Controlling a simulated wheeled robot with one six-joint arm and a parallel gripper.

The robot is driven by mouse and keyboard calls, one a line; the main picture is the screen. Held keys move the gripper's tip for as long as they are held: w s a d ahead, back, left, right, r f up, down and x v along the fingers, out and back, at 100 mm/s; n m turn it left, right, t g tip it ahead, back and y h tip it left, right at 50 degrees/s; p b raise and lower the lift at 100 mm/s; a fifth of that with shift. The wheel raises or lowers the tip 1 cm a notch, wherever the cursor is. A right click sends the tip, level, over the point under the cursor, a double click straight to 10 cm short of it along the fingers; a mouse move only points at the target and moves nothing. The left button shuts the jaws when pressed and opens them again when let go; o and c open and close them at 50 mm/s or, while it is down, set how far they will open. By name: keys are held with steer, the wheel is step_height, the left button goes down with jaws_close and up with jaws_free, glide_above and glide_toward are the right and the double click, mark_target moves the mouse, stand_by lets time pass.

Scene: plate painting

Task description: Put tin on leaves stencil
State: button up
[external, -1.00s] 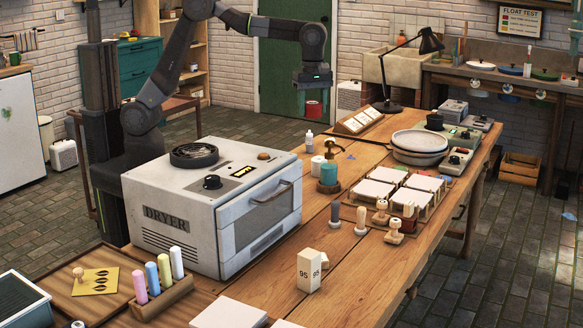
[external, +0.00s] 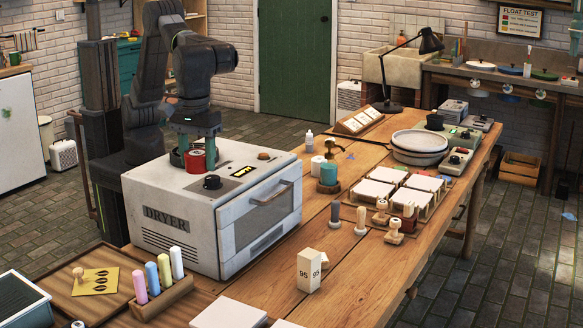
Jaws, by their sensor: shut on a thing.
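The yellow leaves stencil (external: 100,285), a card with black leaf shapes, lies on the wooden board at the lower left. It is to the left of and nearer than my gripper, well apart from the tin. A small wooden-knobbed piece (external: 79,275) stands at its left edge.
The white dryer (external: 190,222) stands between the tin and the stencil. A rack of several coloured sticks (external: 164,292) is just right of the stencil, and a blue-grey tray (external: 18,303) is left. The wooden board (external: 105,258) has bare room around the stencil.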

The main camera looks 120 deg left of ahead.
steer(key=s+d+m, duration=0.3)
steer(key=s+d, duration=0.5)
steer(key=d, duration=0.4)
steer(key=m+p, duration=0.2)
glide_above(98, 271)
step_height(98, 271, down, 17)
steer(key=shift+f, duration=0.1)
steer(key=shift+s+f, duration=0.1)
steer(key=shift+f, duration=1.95)
steer(key=shift+f, duration=0.1)
steer(key=o, duration=0.6)
steer(key=shift+f, duration=0.15)
steer(key=o, duration=0.4)
steer(key=shift+o, duration=0.2)
steer(key=shift+r, duration=0.2)
